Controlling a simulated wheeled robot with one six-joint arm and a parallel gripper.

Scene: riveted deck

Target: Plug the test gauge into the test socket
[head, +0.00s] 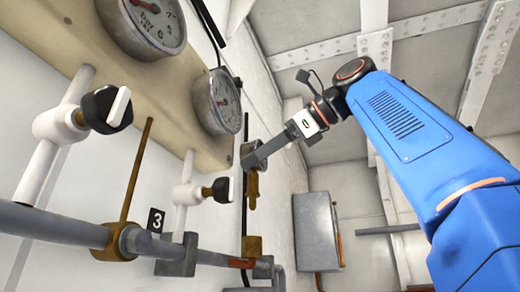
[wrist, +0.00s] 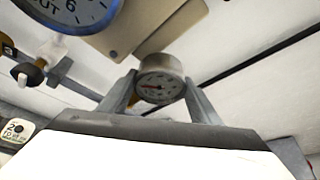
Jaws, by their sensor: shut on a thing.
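My gripper (head: 254,157) is shut on the test gauge, a small round grey gauge (head: 262,146) with a brass stem pointing down. In the wrist view the gauge (wrist: 160,87) sits between the two fingers, its pale dial and red needle facing the camera. A brass fitting (head: 252,245) on the pipework, which looks like the test socket, stands below the gauge stem. The stem's lower end appears above this fitting, with a gap between them in the head view. The fitting's opening cannot be made out, and the depth between the two is hard to judge.
Two larger gauges (head: 150,22) (head: 218,101) hang on a tan board. Black-handled valves (head: 104,109) (head: 216,190) stand on white pipes left of my gripper. A grey pipe (head: 60,224) runs along the wall past a "3" label (head: 156,220). A grey cabinet (head: 316,231) is at the right.

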